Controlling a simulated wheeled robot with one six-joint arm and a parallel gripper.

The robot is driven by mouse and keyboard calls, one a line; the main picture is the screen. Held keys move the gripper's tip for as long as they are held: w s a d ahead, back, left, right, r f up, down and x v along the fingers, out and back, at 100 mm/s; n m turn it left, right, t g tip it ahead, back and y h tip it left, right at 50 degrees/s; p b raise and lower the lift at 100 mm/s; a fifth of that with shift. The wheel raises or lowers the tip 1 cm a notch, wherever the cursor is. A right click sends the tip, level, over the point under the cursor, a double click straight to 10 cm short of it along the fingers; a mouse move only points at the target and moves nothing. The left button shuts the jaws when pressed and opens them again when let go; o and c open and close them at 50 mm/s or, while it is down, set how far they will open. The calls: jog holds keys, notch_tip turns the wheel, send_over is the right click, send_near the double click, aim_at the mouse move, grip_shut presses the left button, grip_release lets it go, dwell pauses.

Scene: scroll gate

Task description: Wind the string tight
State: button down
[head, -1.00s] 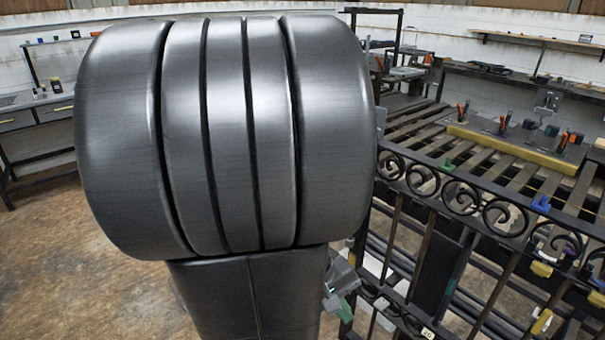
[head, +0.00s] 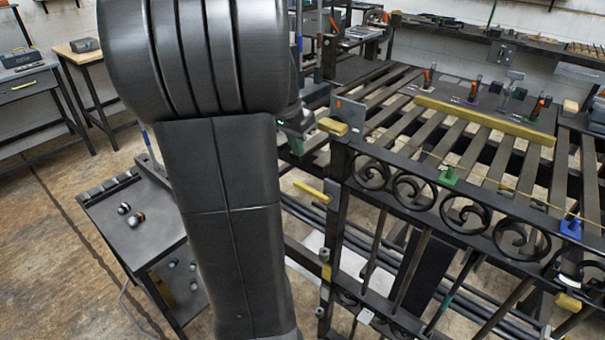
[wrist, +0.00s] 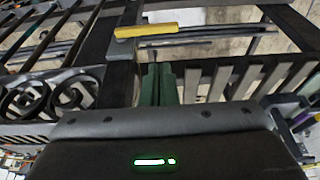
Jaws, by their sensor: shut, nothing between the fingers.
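A thin yellow string (head: 512,190) runs along the top rail of the black scroll gate (head: 415,185). It passes a green block (head: 448,176) and a blue block (head: 571,228) on that rail. My gripper is partly hidden behind my arm in the head view, close to the gate's left end. In the wrist view its green fingers (wrist: 154,72) are together and empty. Their tips are just below a yellow-handled clamp (wrist: 146,31) in the picture; I cannot tell if they touch anything. No winding part of the string can be made out.
Yellow-handled clamps (head: 333,126) sit at the gate's left post. A long yellow bar (head: 485,120) lies across the bench slats, with several orange-handled tools (head: 537,108) behind. A dark cart (head: 135,225) stands at left. Open floor lies further left.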

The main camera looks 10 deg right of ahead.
send_near(304, 186)
jog(key=x, duration=0.5)
jog(key=shift+x, duration=0.75)
jog(key=shift+w+f, duration=0.1)
jog(key=shift+f, duration=0.05)
